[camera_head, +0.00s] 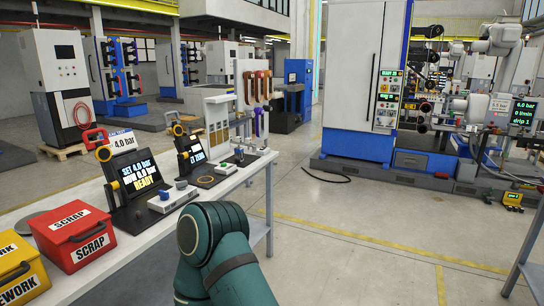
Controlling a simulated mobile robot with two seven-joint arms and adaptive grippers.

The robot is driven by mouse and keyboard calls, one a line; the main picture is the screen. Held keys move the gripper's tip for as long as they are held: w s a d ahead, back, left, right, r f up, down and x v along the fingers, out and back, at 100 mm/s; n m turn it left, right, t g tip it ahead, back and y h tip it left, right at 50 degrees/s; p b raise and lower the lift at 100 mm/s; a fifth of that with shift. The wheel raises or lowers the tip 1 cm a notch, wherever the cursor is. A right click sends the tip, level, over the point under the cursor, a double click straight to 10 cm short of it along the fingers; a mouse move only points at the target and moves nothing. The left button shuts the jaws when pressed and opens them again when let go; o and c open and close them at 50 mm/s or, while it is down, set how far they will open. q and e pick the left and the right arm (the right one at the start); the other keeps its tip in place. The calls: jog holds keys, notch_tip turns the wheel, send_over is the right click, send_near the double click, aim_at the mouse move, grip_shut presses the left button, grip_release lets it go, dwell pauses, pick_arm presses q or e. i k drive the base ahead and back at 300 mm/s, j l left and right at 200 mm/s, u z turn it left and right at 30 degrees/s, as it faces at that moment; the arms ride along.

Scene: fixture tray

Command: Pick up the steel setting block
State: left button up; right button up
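I cannot clearly make out a steel setting block. On the white bench (150,243) at left, small grey and white items sit by a black stand whose screen reads "SET 4.0 bar, NOW 4.0 bar, READY" (143,176). They include a small pale box (172,202) and a short dark grey piece (181,184); both are too small to identify surely. A teal link of my own arm rises at the bottom centre, right of the bench edge. Neither gripper shows.
A red SCRAP box (88,252) and a yellow REWORK box (18,272) stand at the bench's near left. A second black stand with a screen (191,150) is farther along. Open floor (350,225) lies right of the bench, before a tall white and blue cabinet (352,75).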

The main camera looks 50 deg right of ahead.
aim_at(239, 151)
jog(key=z, duration=2.2)
jog(key=i+z, duration=0.1)
jog(key=i, duration=4.15)
jog(key=i+u, duration=0.15)
jog(key=u, duration=0.25)
jog(key=i+u, duration=0.15)
jog(key=u, duration=0.3)
jog(key=i+l+u, duration=0.15)
jog(key=u, duration=1.9)
